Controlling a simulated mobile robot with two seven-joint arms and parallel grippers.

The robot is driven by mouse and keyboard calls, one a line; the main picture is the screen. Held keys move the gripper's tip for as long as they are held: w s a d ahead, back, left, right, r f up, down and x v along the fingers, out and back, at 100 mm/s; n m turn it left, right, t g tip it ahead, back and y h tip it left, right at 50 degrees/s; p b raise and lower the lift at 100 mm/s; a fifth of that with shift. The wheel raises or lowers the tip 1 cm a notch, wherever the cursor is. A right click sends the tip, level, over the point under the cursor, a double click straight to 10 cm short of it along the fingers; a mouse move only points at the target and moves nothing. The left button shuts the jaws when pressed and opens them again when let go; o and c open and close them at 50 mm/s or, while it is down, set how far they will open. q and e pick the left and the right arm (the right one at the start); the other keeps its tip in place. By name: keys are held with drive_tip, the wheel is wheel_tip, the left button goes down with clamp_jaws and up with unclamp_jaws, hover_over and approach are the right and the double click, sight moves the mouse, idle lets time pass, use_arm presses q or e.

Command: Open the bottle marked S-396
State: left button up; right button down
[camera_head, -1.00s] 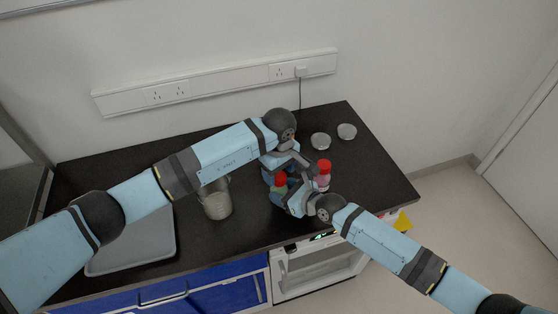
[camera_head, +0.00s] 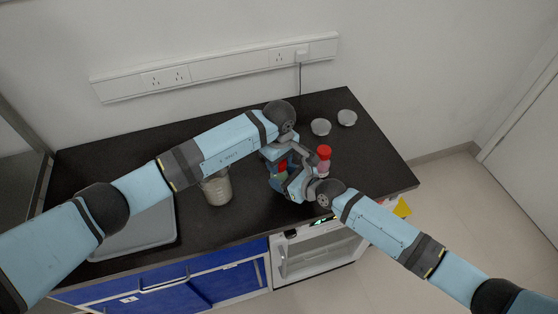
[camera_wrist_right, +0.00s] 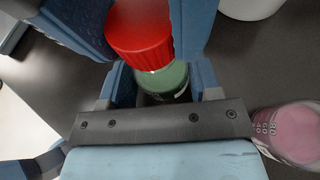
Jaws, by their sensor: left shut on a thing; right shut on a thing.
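A bottle with green contents (camera_head: 280,178) and a red cap (camera_head: 283,166) stands between my two grippers on the dark counter. In the right wrist view, the red cap (camera_wrist_right: 140,35) sits on top of the green bottle (camera_wrist_right: 165,80). My left gripper (camera_head: 281,161) is shut on the cap, its blue fingers on either side. My right gripper (camera_wrist_right: 160,85) is shut on the bottle body below the cap. No S-396 label is readable. A second red-capped bottle (camera_head: 323,167), with pink contents, stands just right of the grippers; its graduated side shows in the right wrist view (camera_wrist_right: 290,135).
A glass beaker (camera_head: 217,190) stands left of the bottle. A grey tray (camera_head: 140,235) lies at the counter's left. Two small round dishes (camera_head: 320,127) (camera_head: 347,117) sit at the back right.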

use_arm(q)
drive_tip(key=n, duration=0.9)
drive_tip(key=shift+n, duration=0.4)
drive_tip(key=o, duration=1)
